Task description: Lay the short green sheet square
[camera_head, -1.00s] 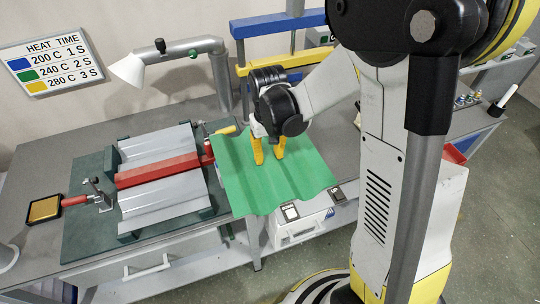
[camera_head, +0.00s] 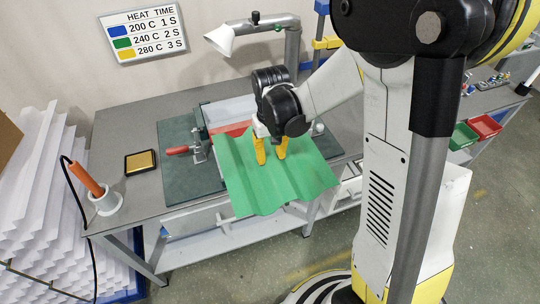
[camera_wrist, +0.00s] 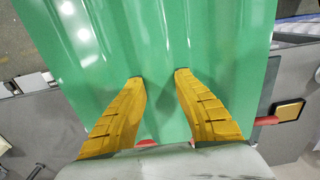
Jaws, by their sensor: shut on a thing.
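My gripper (camera_head: 270,160) is shut on the short green sheet (camera_head: 292,188), its yellow fingers at a ridge in the sheet's middle.
A red-handled clamp (camera_head: 180,151) stands at the jig's left. A yellow pad (camera_head: 140,161) and an orange tool in a white holder (camera_head: 104,200) are further left. White corrugated sheets (camera_head: 35,200) are stacked at far left.

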